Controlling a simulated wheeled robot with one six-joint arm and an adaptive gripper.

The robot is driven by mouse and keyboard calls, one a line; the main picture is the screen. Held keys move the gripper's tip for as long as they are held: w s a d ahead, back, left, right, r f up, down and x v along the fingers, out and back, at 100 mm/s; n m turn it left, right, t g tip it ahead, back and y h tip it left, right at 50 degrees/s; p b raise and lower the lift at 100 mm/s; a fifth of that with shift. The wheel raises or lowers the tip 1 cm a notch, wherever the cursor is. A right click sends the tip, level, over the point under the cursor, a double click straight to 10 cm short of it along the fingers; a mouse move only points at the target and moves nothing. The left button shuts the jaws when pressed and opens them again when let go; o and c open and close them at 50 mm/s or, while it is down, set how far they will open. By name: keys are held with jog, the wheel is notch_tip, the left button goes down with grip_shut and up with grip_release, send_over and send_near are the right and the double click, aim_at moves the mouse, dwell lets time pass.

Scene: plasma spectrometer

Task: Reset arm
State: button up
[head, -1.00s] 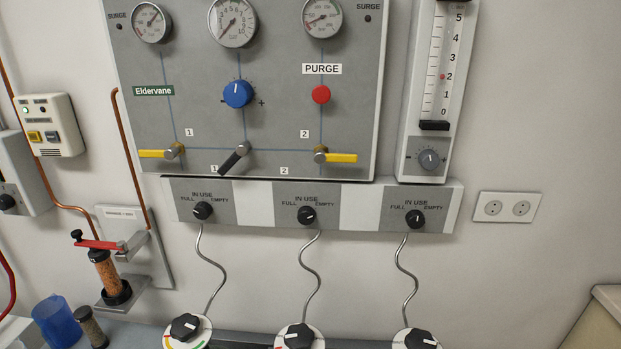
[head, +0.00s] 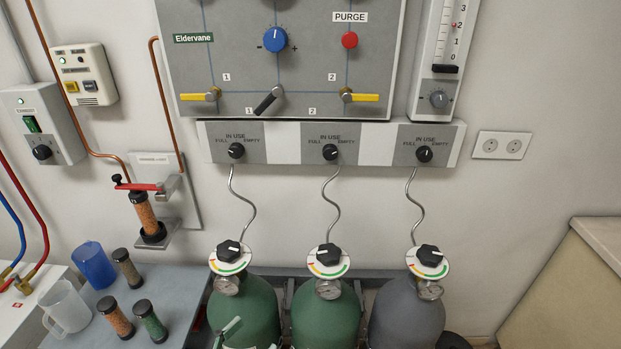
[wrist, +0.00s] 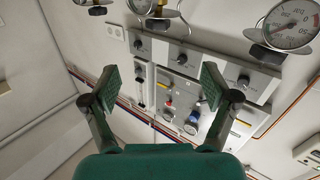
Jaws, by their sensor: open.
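My gripper (wrist: 155,95) is open and empty in the wrist view, its two green-padded fingers spread wide apart. Beyond the fingers, the grey gas panel with its knobs and yellow levers appears tilted and upside down. In the head view, a small green part of my gripper (head: 228,330) shows at the bottom edge, in front of the left green cylinder (head: 255,305). The rest of my arm is out of the head view. The gripper touches nothing that I can see.
The gas panel (head: 220,70) has a blue knob (head: 275,40), a red purge button (head: 349,40) and levers. Another green cylinder (head: 325,315) and a grey cylinder (head: 405,315) stand below. A blue beaker (head: 95,265), clear jug (head: 65,308) and several small cartridges stand on the left bench.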

jog(key=s+d+f+n+g+y, duration=0.15)
jog(key=d+f+n+y, duration=0.65)
jog(key=d+f, duration=1)
jog(key=s+d+f+n+y, duration=0.1)
jog(key=s+d+f+n, duration=0.1)
jog(key=s+d+f, duration=0.35)
jog(key=s+d+r+y, duration=0.1)
jog(key=s+d+y, duration=0.1)
jog(key=s, duration=0.7)
jog(key=s+d+r+m+t, duration=0.2)
jog(key=s+d+r+m, duration=0.1)
jog(key=s+r, duration=1.2)
jog(key=shift+s+d+r, duration=0.15)
jog(key=shift+d+r, duration=0.35)
jog(key=shift+r, duration=0.2)
